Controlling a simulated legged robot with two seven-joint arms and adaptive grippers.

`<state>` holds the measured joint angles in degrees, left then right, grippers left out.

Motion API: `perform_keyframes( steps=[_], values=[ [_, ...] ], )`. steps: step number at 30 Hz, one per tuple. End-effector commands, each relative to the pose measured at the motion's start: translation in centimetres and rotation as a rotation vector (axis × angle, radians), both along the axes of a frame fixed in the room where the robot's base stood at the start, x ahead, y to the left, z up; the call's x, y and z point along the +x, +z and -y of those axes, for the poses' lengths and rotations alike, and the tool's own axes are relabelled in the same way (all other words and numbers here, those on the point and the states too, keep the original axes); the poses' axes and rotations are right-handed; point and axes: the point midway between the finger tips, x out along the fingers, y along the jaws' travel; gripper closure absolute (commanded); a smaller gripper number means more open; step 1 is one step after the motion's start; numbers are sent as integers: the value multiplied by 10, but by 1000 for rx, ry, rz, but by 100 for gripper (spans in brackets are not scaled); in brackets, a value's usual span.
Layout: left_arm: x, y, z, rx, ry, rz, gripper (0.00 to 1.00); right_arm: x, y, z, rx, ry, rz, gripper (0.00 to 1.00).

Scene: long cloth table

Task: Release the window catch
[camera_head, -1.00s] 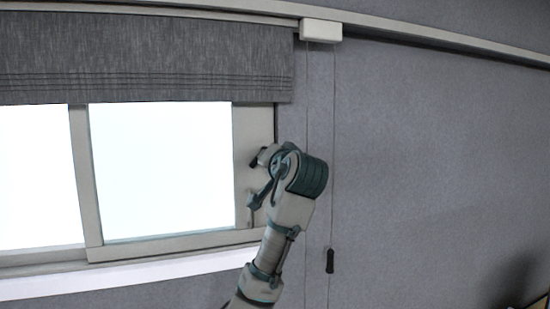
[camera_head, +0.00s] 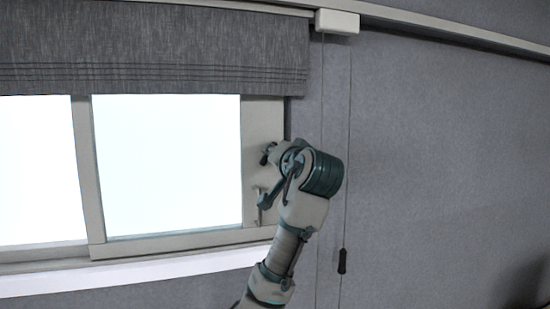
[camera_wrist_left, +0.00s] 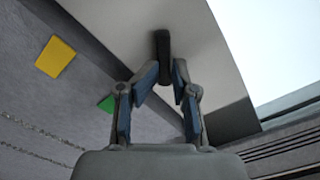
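The window catch is a dark, narrow handle (camera_wrist_left: 162,45) on the pale window frame in the left wrist view. My left gripper (camera_wrist_left: 166,74) has its two fingertips drawn in on either side of the handle's near end, and they look closed on it. In the head view my left gripper (camera_head: 272,160) is at the right-hand upright of the window frame (camera_head: 262,120). There the dark end of the catch (camera_head: 265,158) shows just left of the fingers, and the rest is hidden. My right gripper is in neither view.
A grey blind (camera_head: 150,45) covers the window's top. A cord with a dark pull (camera_head: 342,262) hangs right of my arm from a white box (camera_head: 337,21). A yellow square (camera_wrist_left: 55,57) and a green one (camera_wrist_left: 107,103) are on the wall. Bare wall lies to the right.

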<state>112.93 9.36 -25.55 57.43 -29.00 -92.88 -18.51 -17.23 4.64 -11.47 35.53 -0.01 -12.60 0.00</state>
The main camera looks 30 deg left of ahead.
Motion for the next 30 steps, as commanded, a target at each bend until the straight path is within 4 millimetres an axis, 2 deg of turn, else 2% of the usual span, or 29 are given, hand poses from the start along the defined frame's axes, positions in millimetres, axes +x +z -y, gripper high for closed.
perform_keyframes(
  steps=[8, 30],
  values=[
    [-15, 0, 19, 1, -3, 2, 75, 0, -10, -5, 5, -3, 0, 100],
    [-52, 0, 62, 2, -3, 3, 75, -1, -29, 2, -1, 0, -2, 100]
  ],
)
